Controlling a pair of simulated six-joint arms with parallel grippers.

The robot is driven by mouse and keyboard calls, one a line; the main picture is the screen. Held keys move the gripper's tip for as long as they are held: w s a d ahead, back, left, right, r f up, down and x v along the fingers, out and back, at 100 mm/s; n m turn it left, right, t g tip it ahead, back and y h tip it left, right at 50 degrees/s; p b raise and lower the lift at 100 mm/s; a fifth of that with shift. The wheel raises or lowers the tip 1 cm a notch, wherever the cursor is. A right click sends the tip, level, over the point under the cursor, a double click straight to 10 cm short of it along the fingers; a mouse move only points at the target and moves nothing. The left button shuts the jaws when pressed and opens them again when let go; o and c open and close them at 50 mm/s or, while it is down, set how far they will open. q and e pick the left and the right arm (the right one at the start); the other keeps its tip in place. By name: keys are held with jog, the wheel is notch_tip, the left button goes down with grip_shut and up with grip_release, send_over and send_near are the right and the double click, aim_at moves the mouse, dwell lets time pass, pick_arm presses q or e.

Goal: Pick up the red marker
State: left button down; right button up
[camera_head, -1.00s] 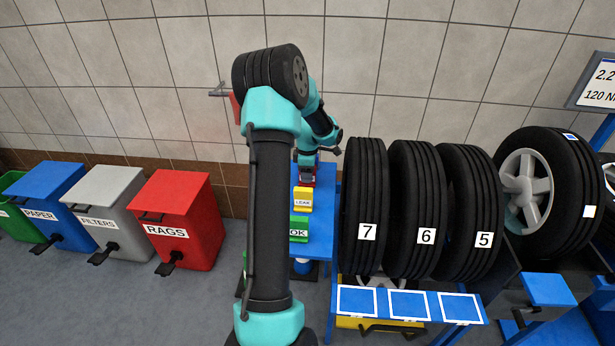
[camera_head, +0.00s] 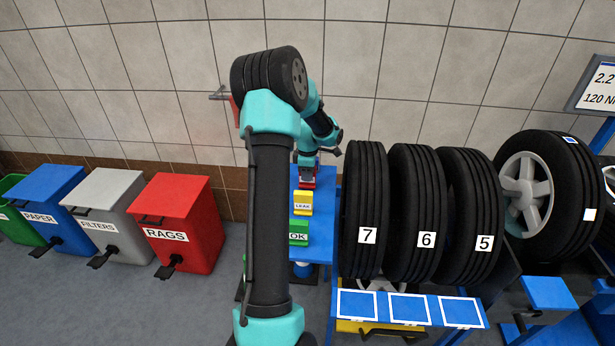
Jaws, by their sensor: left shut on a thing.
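The red marker (camera_head: 308,184) shows as a small red patch on the blue stand, behind the yellow LEAK marker (camera_head: 303,203). My left gripper (camera_head: 307,172) is over the red marker and shut on it. The gripper hides most of the marker, so I cannot tell whether it still touches the stand. The green OK marker (camera_head: 298,231) stands nearest on the stand. My right gripper is out of view.
The blue stand (camera_head: 317,230) is just left of the rack of tyres 7 (camera_head: 364,205), 6 (camera_head: 416,205) and 5 (camera_head: 470,205). Red RAGS (camera_head: 172,215), grey FILTERS (camera_head: 103,205) and blue PAPER (camera_head: 52,200) bins are at the left.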

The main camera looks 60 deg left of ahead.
pick_arm(q)
notch_tip(320, 180, up, 9)
dwell(0.3)
dwell(0.6)
